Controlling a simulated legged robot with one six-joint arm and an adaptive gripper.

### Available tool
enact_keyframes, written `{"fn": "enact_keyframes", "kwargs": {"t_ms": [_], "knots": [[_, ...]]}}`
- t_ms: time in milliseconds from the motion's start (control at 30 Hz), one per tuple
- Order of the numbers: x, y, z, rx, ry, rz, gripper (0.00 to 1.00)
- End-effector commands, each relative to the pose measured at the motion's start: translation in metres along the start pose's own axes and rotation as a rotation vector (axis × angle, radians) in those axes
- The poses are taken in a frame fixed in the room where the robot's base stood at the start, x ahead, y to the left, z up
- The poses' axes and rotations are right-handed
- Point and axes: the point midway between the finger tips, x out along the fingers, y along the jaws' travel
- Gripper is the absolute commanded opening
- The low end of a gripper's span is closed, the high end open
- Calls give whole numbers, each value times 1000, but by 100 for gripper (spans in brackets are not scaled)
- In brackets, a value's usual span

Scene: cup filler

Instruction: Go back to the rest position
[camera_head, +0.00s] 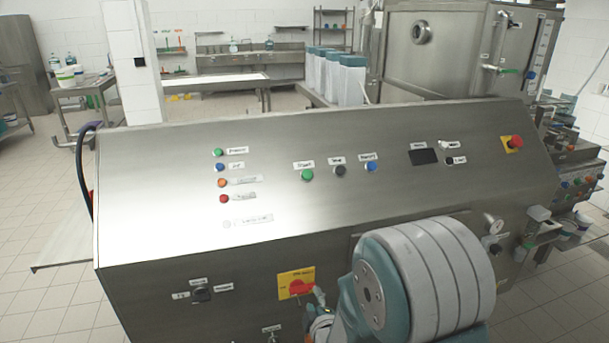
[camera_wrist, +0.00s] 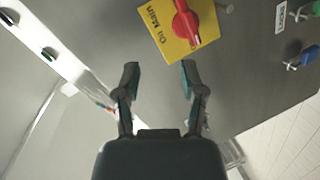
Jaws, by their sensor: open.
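My gripper (camera_wrist: 160,80) is open and empty in the wrist view, its two fingers well apart. Ahead of the fingertips is the red main switch (camera_wrist: 184,22) on its yellow plate (camera_wrist: 157,37). In the head view the same red switch (camera_head: 300,287) and yellow plate (camera_head: 286,276) sit low on the front of the steel machine. My arm covers the lower right middle of the head view and hides part of the front panel. The gripper's fingers are mostly hidden there, close beside the yellow plate. I cannot tell whether they touch it.
The steel machine's sloped panel (camera_head: 400,220) carries coloured buttons, a small display (camera_head: 424,156) and a red emergency stop (camera_head: 515,142). A gauge (camera_head: 494,222) and fittings stand out from the front at right. Tiled floor (camera_head: 45,200) is clear at left.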

Motion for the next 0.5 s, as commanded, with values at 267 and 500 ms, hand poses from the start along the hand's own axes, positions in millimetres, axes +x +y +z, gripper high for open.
{"fn": "enact_keyframes", "kwargs": {"t_ms": [267,500], "knots": [[-34,60,7,310,-127,-138,53],[-88,97,14,574,-274,-238,53]]}}
